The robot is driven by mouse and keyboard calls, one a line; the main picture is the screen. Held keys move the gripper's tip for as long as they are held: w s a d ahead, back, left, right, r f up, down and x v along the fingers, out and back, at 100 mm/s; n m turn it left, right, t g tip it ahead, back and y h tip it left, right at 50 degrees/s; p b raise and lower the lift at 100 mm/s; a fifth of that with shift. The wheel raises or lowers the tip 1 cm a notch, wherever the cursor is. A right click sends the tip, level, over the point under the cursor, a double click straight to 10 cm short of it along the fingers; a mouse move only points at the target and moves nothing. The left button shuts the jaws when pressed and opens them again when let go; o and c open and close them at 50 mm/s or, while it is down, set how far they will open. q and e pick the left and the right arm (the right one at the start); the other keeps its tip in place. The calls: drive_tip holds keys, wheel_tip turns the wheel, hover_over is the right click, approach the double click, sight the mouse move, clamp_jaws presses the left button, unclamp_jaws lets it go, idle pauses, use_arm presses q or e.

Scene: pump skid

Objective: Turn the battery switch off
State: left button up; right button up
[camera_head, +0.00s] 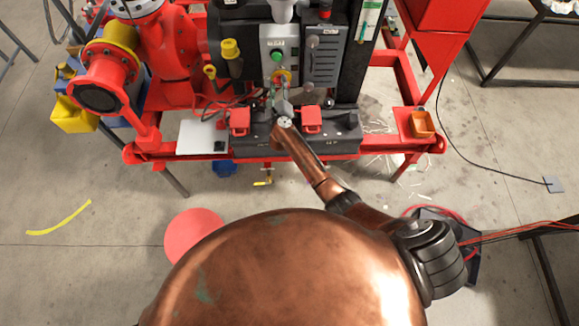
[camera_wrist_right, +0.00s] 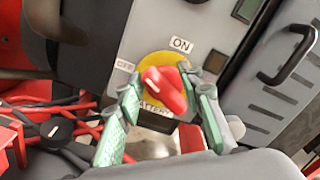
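The battery switch (camera_wrist_right: 165,90) is a red knob on a yellow round plate, with ON above it, OFF at its upper left and BATTERY below. Its white mark points up and left, nearer OFF than ON. In the head view the yellow plate (camera_head: 282,76) shows on the grey panel. My right gripper (camera_wrist_right: 163,84) has its green fingers spread on either side of the knob. A narrow gap shows at the left finger; whether the right finger touches the knob I cannot tell. The right gripper (camera_head: 281,102) is small in the head view. My left gripper is not in view.
A green button (camera_head: 277,56) sits above the switch. A grey box with a black handle (camera_wrist_right: 290,55) stands close on the right. Red clamps (camera_head: 311,119) on a dark battery lie below. Red and black cables (camera_wrist_right: 60,130) run at the left.

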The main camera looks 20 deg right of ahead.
drive_tip(key=s+a+f+n+t+y+b, duration=0.1)
drive_tip(key=s+f+n+t+y+b, duration=0.2)
drive_tip(key=s, duration=0.4)
drive_tip(key=s+a+n+y+b, duration=0.2)
drive_tip(key=s+n+y+b, duration=0.25)
drive_tip(key=s, duration=0.25)
drive_tip(key=s+f+n+g+y, duration=0.1)
drive_tip(key=s+f+n+g, duration=0.1)
drive_tip(key=f, duration=0.5)
drive_tip(key=s+f+n+g+y, duration=0.1)
drive_tip(key=s+f+n+g, duration=0.1)
drive_tip(key=s+f+n, duration=0.3)
drive_tip(key=s+f+n+g+y, duration=0.1)
drive_tip(key=s+f+n+g, duration=0.1)
drive_tip(key=s+f+n, duration=0.2)
wheel_tip(320, 180, down, 5)
drive_tip(key=n, duration=0.3)
drive_tip(key=shift+g, duration=0.3)
